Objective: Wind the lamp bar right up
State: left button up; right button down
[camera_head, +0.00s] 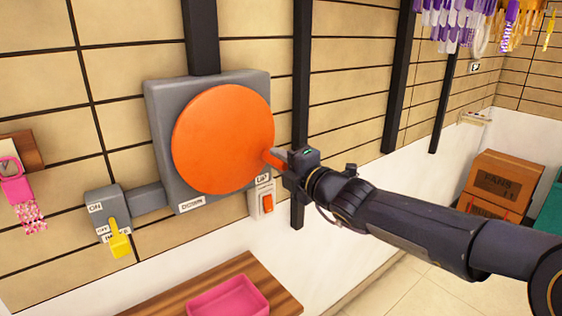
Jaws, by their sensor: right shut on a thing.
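A large round orange disc (222,139) is mounted on a grey wall box (165,125). A DOWN label (192,203) sits below the disc on the box. An UP label is on a small white switch plate with an orange rocker (267,203) at the box's lower right. My right gripper (279,162) is at the disc's right edge, shut on a small orange handle there; its fingers partly hide the handle. My left gripper is not in view. I cannot tell whether the hanging purple, white and orange pieces (465,25) at the top right belong to the lamp bar.
A grey ON/OFF box with a yellow lever (119,240) is on the wall at left. Below are a wooden surface (182,299) and a pink tray (228,301). Brown boxes (502,180) stand at the right. Dark vertical posts (301,80) run along the wall.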

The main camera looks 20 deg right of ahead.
jog(key=shift+a+f, duration=0.15)
jog(key=shift+f, duration=0.15)
jog(key=c, duration=1.3)
grip_release()
jog(key=shift+o, duration=0.5)
jog(key=shift+r, duration=0.1)
jog(key=shift+s+r, duration=0.1)
jog(key=p+v, duration=0.1)
jog(key=v, duration=0.6)
jog(key=shift+s, duration=0.3)
